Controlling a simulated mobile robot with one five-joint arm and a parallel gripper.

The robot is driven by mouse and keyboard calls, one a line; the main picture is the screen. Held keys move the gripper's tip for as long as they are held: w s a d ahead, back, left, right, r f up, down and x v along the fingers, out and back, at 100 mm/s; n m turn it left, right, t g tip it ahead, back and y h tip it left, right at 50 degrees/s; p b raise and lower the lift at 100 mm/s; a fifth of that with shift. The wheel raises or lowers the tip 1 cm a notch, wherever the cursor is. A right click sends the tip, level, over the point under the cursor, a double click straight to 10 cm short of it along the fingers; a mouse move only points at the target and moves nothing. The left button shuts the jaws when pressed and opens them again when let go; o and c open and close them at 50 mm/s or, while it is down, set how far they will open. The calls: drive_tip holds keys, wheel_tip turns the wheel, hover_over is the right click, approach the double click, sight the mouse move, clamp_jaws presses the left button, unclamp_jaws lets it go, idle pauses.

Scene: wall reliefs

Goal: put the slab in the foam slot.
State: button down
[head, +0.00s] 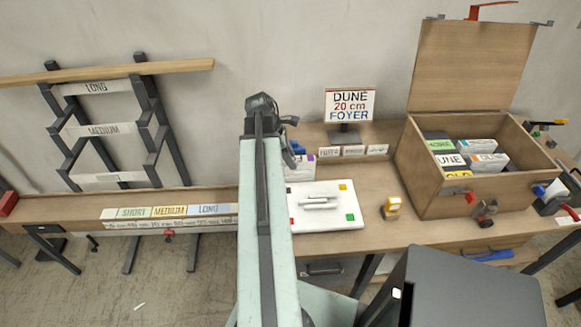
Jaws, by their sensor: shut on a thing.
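My arm reaches up the middle of the view, and my gripper (288,152) shows only as dark parts past the arm's right edge. By its look it is shut on a white slab with a purple label (302,162), partly hidden behind the arm. I cannot tell whether the slab touches the table. An open wooden crate (460,200) stands at the right, its lid up. In it are several white slabs with coloured labels, one reading DUNE (450,160). The foam and its slots are too small to make out.
A sign (350,105) reads DUNE 20 cm FOYER. Below it are small label cards (354,151) and a white board (325,218) with coloured squares and pale bars. A rack (100,130) leans left.

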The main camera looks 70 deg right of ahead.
wheel_tip(320, 180, down, 2)
drive_tip(key=shift+f+b, duration=0.1)
drive_tip(key=shift+b, duration=0.35)
drive_tip(key=c, duration=0.9)
unclamp_jaws()
drive_tip(key=shift+r+p, duration=0.4)
drive_tip(key=p+v, duration=1)
drive_tip(key=v, duration=0.1)
drive_tip(key=shift+w+a+r, duration=0.15)
drive_tip(key=shift+w, duration=0.1)
